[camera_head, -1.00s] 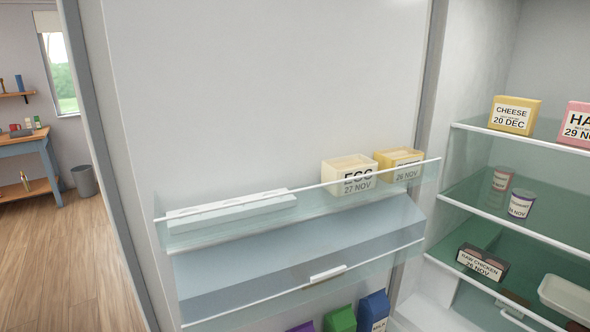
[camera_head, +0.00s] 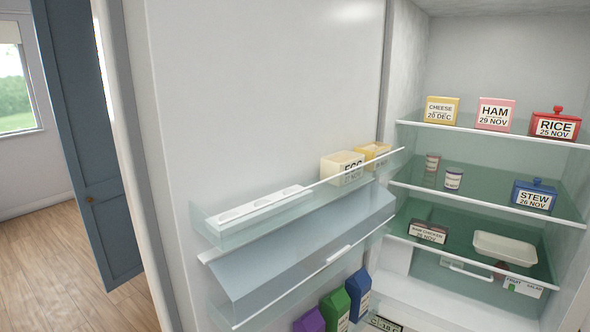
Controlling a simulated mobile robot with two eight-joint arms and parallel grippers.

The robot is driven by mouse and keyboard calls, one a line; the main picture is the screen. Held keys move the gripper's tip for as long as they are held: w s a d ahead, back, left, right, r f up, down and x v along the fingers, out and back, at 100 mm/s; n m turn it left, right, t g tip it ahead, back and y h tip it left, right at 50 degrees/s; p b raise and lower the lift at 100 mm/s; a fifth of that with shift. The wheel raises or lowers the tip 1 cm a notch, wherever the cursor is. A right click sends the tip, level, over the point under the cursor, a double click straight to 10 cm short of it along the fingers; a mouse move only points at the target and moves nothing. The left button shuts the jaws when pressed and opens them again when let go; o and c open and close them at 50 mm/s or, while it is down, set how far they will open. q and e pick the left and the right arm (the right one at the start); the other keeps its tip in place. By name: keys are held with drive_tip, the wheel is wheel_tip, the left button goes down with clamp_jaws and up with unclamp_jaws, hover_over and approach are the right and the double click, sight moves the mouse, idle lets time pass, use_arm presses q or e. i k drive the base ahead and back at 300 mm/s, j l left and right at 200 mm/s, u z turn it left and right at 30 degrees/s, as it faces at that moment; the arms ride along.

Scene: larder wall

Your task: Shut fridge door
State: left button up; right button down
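The fridge door (camera_head: 260,80) stands wide open on the left, its inner face toward me. Its upper door shelf (camera_head: 300,204) holds a white egg tray (camera_head: 262,206), an egg box (camera_head: 343,166) and a yellow box (camera_head: 371,152). Below it is a covered compartment (camera_head: 310,250) with a white handle. Lower down stand a purple carton (camera_head: 309,321), a green carton (camera_head: 335,309) and a blue carton (camera_head: 358,291). The open fridge interior (camera_head: 500,60) is on the right. Neither of my grippers is in view.
Glass fridge shelves (camera_head: 485,202) hold a cheese box (camera_head: 442,110), ham box (camera_head: 495,113), red rice container (camera_head: 555,124), blue stew container (camera_head: 534,195), raw chicken pack (camera_head: 428,231) and white tray (camera_head: 504,247). Left of the door are a blue room door (camera_head: 90,130), a window and wooden floor (camera_head: 60,260).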

sight(224, 114)
drive_tip(key=j+z, duration=0.3)
drive_tip(key=j, duration=0.2)
drive_tip(key=j+z, duration=0.35)
drive_tip(key=j, duration=0.15)
drive_tip(key=j+z, duration=0.25)
drive_tip(key=j, duration=0.25)
drive_tip(key=j+z, duration=0.3)
drive_tip(key=j, duration=0.2)
drive_tip(key=i+j+z, duration=0.1)
drive_tip(key=j+z, duration=0.25)
drive_tip(key=j, duration=0.25)
drive_tip(key=j+z, duration=0.3)
drive_tip(key=j, duration=0.3)
drive_tip(key=j+z, duration=0.35)
drive_tip(key=j, duration=0.3)
drive_tip(key=k+j, duration=0.1)
drive_tip(key=j, duration=0.6)
drive_tip(key=l, duration=0.35)
drive_tip(key=i+l, duration=0.1)
drive_tip(key=l, duration=0.25)
